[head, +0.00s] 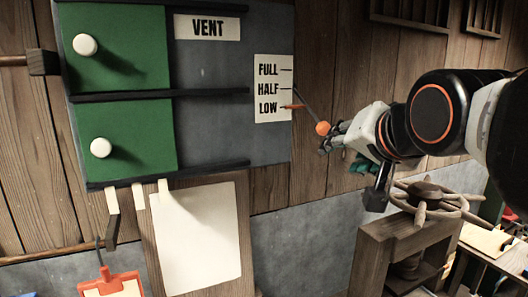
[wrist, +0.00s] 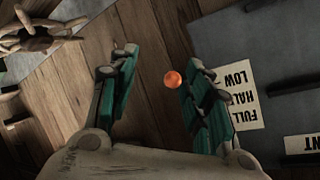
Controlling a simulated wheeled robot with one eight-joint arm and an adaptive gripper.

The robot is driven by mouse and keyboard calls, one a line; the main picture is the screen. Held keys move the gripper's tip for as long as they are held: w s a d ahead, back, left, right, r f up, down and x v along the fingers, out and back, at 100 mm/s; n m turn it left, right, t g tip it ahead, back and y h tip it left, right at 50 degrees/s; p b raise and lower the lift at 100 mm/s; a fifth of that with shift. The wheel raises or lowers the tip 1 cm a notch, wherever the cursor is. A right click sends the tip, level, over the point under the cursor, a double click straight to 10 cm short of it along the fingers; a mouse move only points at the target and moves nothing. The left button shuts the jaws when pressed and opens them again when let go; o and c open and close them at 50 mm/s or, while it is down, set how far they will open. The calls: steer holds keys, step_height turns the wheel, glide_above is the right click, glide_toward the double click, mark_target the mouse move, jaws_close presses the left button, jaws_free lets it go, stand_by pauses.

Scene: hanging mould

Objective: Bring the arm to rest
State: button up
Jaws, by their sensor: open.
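My gripper (head: 335,141) is at the right end of the vent board in the head view, with my arm coming in from the right. In the wrist view its two green-padded fingers (wrist: 160,68) stand wide apart. An orange ball knob (head: 322,128) sits on a thin dark rod right by the fingertips. In the wrist view the orange knob (wrist: 173,79) appears between the fingers, nearer the right one. I cannot tell whether a finger touches it.
The grey vent board (head: 215,130) carries two green panels (head: 120,45) with white knobs. A wooden stand with a spoked handwheel (head: 425,198) is below my gripper. Plank wall is behind.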

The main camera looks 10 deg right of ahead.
steer(key=s+f+n+g+b, duration=0.2)
steer(key=f+b, duration=0.3)
steer(key=f, duration=1.1)
steer(key=s+f+n+g+b, duration=0.2)
steer(key=s+f+b, duration=0.3)
steer(key=f, duration=1.1)
steer(key=s+f+n+g+b, duration=0.2)
steer(key=f+b, duration=0.4)
steer(key=f, duration=1)
steer(key=shift+s+d+f+n, duration=0.15)
steer(key=shift+s+n, duration=0.25)
steer(key=shift+s, duration=0.3)
